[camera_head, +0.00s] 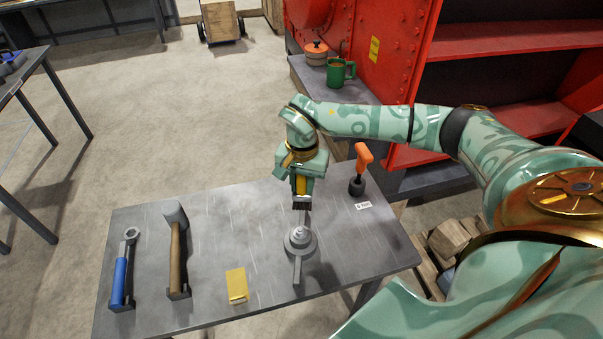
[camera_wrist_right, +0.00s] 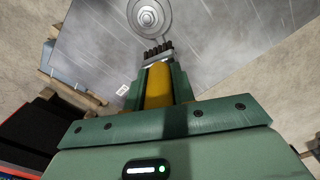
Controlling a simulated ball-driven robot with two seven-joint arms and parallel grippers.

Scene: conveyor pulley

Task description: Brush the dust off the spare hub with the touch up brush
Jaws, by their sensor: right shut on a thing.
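The spare hub (camera_head: 300,241), a grey stepped round part, sits on the grey worktable (camera_head: 225,215) right of its middle. In the right wrist view the hub (camera_wrist_right: 148,16) shows at the top as a disc with a bolt-like centre. My right gripper (camera_head: 301,184) is shut on the touch up brush (camera_wrist_right: 158,86), which has a yellow handle and dark bristles. The bristles (camera_head: 301,204) point down just behind the hub, and they show close to its edge in the wrist view. I cannot tell whether they touch it. Dust on the hub is too small to tell. My left gripper is out of view.
A yellow block (camera_head: 237,285), a brown-handled hammer (camera_head: 177,257) and a blue-handled wrench (camera_head: 120,273) lie left of the hub. An orange-handled tool (camera_head: 361,168) stands at the back right by a white label (camera_head: 363,205).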

